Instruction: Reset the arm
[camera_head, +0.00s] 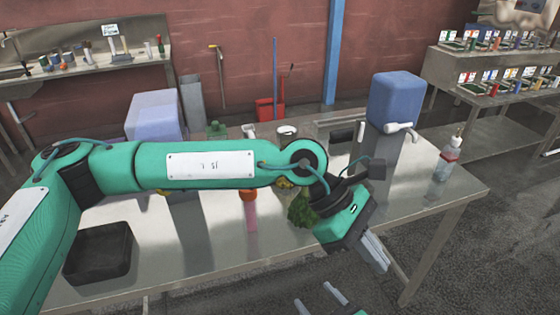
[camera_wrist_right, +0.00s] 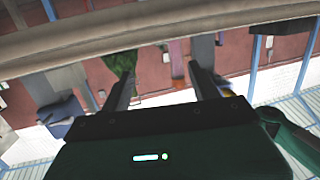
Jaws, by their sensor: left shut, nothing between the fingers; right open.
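My left arm (camera_head: 210,165), teal with a white label, reaches in from the left across the metal table. My left gripper (camera_head: 378,256) points down and right near the table's front edge. Its fingers are together, with nothing held. My right gripper (camera_head: 318,298) shows only as two separated fingertips at the bottom edge of the head view. In the right wrist view the right gripper (camera_wrist_right: 164,84) has its two fingers wide apart with nothing gripped between them.
The metal table (camera_head: 345,235) holds a black box (camera_head: 98,253), a pink tube with an orange top (camera_head: 250,210), a green clump (camera_head: 302,210), a blue-topped device (camera_head: 396,98) and a spray bottle (camera_head: 447,162). The left arm hides part of the tabletop. Shelves (camera_head: 490,65) stand behind.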

